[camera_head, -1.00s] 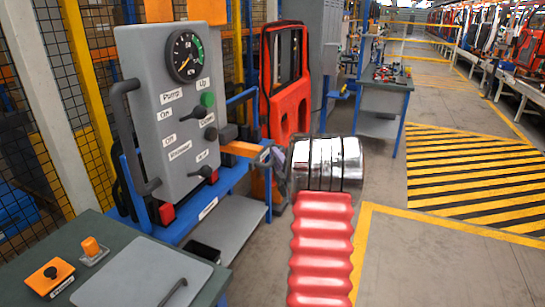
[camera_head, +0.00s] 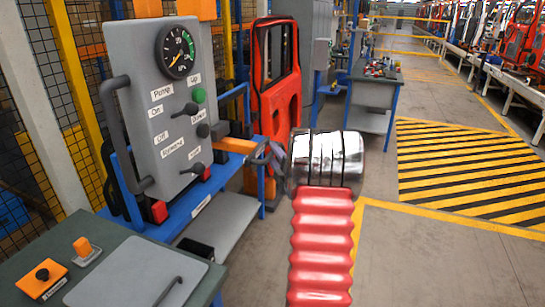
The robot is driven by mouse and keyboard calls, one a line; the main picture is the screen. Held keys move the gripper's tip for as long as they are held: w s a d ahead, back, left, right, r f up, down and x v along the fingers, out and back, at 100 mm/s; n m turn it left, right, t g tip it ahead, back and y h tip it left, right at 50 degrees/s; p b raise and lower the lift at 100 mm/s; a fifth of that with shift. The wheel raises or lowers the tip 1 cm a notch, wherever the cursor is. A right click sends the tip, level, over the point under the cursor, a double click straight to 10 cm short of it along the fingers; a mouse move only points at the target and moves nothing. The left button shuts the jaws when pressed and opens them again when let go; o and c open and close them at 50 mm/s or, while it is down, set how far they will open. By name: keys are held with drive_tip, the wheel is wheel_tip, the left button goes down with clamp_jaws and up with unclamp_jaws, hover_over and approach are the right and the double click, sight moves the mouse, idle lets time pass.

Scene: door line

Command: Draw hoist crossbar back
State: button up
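A grey control panel (camera_head: 166,115) with a gauge, knobs and labels stands on a blue frame at the left. A short orange bar (camera_head: 233,146) sticks out to the right from behind the panel's lower right side; it looks like the hoist crossbar, but I cannot be sure. My gripper (camera_head: 268,158) is small and dark at the bar's right end, in front of the red door. It is partly hidden behind my chrome wrist and red ribbed arm. I cannot tell whether its fingers are around the bar or only beside it.
A green-topped bench (camera_head: 125,240) with an orange button box (camera_head: 42,278) and a grey lid is at the front left. A red vehicle door (camera_head: 276,80) stands behind my gripper. A workbench (camera_head: 375,90) is further back. The floor at the right is clear, with striped markings.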

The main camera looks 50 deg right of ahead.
drive_tip(key=v, duration=1.3)
drive_tip(key=shift+s+a, duration=0.2)
drive_tip(key=shift+s, duration=0.15)
drive_tip(key=shift+f, duration=0.1)
